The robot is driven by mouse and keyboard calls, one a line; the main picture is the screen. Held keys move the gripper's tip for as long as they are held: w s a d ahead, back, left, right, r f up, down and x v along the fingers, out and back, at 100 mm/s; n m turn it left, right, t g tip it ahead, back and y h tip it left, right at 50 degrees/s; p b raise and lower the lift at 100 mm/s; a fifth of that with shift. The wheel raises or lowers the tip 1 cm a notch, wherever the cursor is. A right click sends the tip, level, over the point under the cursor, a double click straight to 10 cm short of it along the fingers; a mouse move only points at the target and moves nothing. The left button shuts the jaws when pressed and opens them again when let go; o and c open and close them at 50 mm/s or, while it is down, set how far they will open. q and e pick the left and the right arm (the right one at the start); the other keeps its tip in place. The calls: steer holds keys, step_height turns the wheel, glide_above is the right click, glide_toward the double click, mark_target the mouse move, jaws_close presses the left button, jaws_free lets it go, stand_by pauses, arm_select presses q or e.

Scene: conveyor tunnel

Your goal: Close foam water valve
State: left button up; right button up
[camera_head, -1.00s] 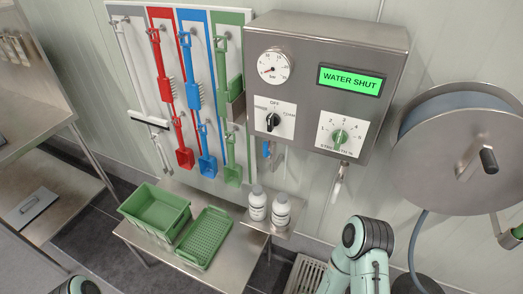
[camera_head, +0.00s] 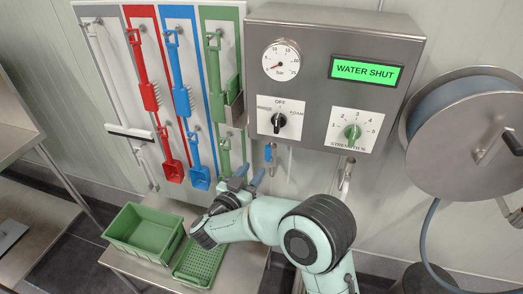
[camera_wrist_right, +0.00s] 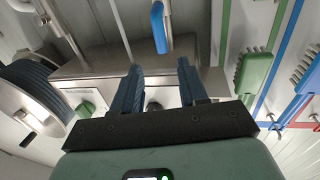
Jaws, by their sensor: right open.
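The valve with a blue lever (camera_head: 268,153) hangs under the left part of the steel control box (camera_head: 318,25). In the wrist view the blue lever (camera_wrist_right: 158,27) lies ahead of the fingers, a little beyond their tips. My right gripper (camera_head: 249,174) is open and empty, just below and left of the lever in the head view, and its blue fingers also show in the wrist view (camera_wrist_right: 160,68). The green display (camera_head: 366,71) reads WATER SHUT. A black selector knob (camera_head: 279,122) sits below the gauge. My left gripper is out of view.
A green crate (camera_head: 140,232) and a green perforated tray (camera_head: 200,263) stand on a steel table below my right arm. Brushes and shovels hang on a coloured board (camera_head: 100,75) to the left. A hose reel (camera_head: 465,140) is at the right.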

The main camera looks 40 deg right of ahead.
mark_target(267, 152)
steer(key=p+x, duration=0.1)
steer(key=x, duration=1)
steer(key=shift+w, duration=0.1)
jaws_close()
